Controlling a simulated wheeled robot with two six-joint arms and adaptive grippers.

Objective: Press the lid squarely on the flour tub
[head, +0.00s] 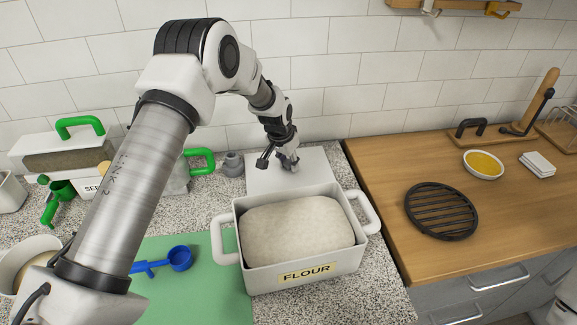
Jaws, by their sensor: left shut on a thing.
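The flour tub (303,276) is a white box with two side handles and a FLOUR label. It stands open on the speckled counter, filled with pale flour (297,229). The white rectangular lid (312,172) is just behind the tub, off its opening. Its near edge is hidden by the tub's back rim, and I cannot tell whether it touches the counter. My left gripper (285,161) reaches down from above and is shut on the lid near its middle. The fingers hide the part they grip. My right gripper is out of view.
A green mat (200,293) with a blue scoop (180,258) lies left of the tub. Green-handled containers (68,150) and a small grey item (233,164) stand at the back left. The wooden counter at right holds a black trivet (441,211) and a yellow-filled bowl (483,165).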

